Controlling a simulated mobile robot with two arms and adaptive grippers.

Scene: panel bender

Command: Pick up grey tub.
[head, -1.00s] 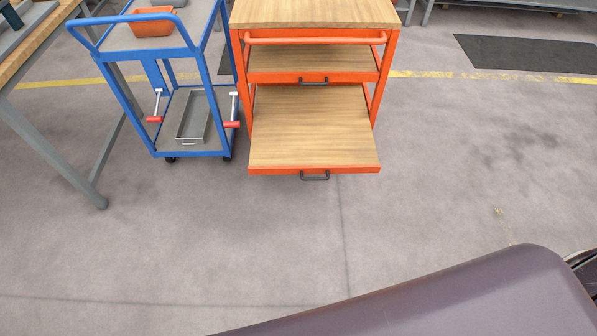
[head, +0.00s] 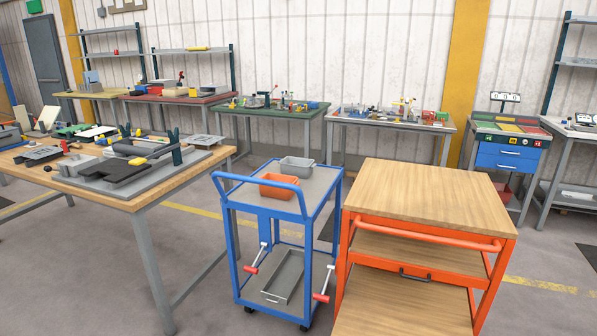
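A small grey tub (head: 296,167) stands on the top shelf of the blue trolley (head: 312,199), toward its far edge. An orange tub (head: 279,186) stands just in front of it and hides part of its near side. A longer grey tray (head: 283,277) lies on the trolley's lower shelf. Neither of my grippers shows in the head view.
An orange cart (head: 430,190) with a wooden top stands close to the trolley's right. A cluttered workbench (head: 135,203) stands at the left. Several benches line the back wall. Bare floor (head: 225,262) lies between the workbench and trolley.

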